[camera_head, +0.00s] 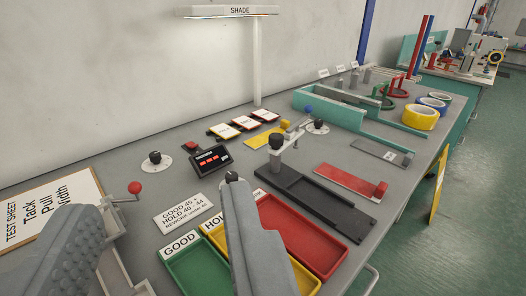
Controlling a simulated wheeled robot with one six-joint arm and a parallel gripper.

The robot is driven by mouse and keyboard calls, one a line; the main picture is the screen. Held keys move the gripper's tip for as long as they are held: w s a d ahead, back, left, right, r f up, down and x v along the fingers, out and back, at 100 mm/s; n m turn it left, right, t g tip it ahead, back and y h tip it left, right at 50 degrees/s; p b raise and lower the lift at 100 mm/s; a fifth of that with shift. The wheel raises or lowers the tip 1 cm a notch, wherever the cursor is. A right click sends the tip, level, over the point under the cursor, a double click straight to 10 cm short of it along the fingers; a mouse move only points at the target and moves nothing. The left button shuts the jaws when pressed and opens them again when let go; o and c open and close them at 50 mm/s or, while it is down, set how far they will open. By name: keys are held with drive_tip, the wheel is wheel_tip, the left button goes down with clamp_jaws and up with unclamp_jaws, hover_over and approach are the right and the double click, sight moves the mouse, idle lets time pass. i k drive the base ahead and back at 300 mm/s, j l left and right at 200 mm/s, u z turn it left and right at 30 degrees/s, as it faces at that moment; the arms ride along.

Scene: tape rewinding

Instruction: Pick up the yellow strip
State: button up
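The yellow strip (264,138) lies flat on the grey bench near the middle of the view, behind a black fixture with an upright post. Part of its right end is hidden by a small block or the fixture. My gripper (160,198) is in the foreground, with its two grey fingers wide apart and nothing held between them. It is well in front of and to the left of the strip. A red strip (345,180) and a grey strip (378,152) lie further right.
The black fixture (318,195) and the red tray (305,240) stand between my gripper and the right side. A green tray (195,268), a red-digit display (211,160), knobs and a cranked device are nearby. Tape rolls (419,117) stand at the far right.

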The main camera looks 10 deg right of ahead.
sight(258, 142)
drive_tip(key=i+l+z, duration=0.1)
drive_tip(key=i+l, duration=0.25)
drive_tip(key=i+l+z, duration=0.1)
drive_tip(key=i+l, duration=0.25)
drive_tip(key=i, duration=0.25)
